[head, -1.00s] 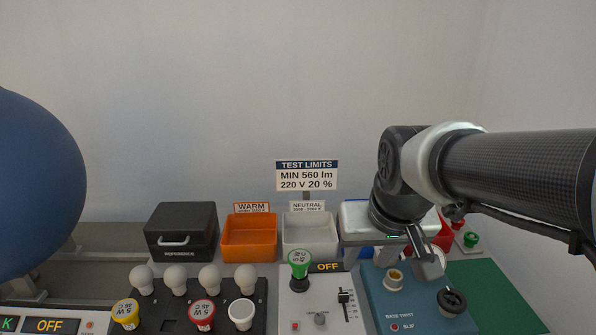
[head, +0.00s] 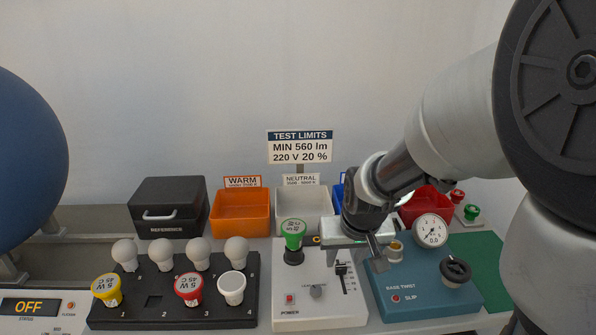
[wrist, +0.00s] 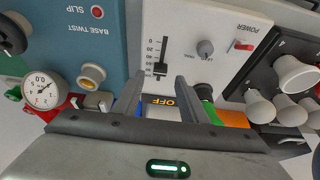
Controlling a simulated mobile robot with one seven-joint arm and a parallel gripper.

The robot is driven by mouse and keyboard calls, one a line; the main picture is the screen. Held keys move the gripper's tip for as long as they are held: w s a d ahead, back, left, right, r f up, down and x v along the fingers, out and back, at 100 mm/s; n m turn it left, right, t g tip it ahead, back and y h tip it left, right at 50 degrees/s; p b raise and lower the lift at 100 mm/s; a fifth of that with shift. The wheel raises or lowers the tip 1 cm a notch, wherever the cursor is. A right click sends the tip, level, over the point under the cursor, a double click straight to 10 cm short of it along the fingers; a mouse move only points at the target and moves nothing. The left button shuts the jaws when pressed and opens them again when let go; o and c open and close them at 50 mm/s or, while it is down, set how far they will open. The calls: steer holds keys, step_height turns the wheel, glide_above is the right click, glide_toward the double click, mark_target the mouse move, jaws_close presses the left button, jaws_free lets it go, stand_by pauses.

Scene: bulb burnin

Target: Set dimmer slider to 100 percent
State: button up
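The dimmer slider (head: 341,268) is a black knob in a vertical slot on the white power panel (head: 322,300). In the head view it sits near the far, upper end of the slot. In the wrist view, which shows the panel upside down, the knob (wrist: 160,68) is near the high-number end of the scale; the exact reading is too small to tell.
The panel's display (wrist: 160,101) reads OFF. A green-based bulb (head: 293,238) stands at the panel's back left. The blue base twist box (head: 420,295) with a gauge (head: 431,231) is close on the right. The bulb rack (head: 180,310) is on the left.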

mark_target(341, 266)
steer(key=shift+b+x, duration=0.35)
steer(key=shift+x, duration=1.6)
jaws_close()
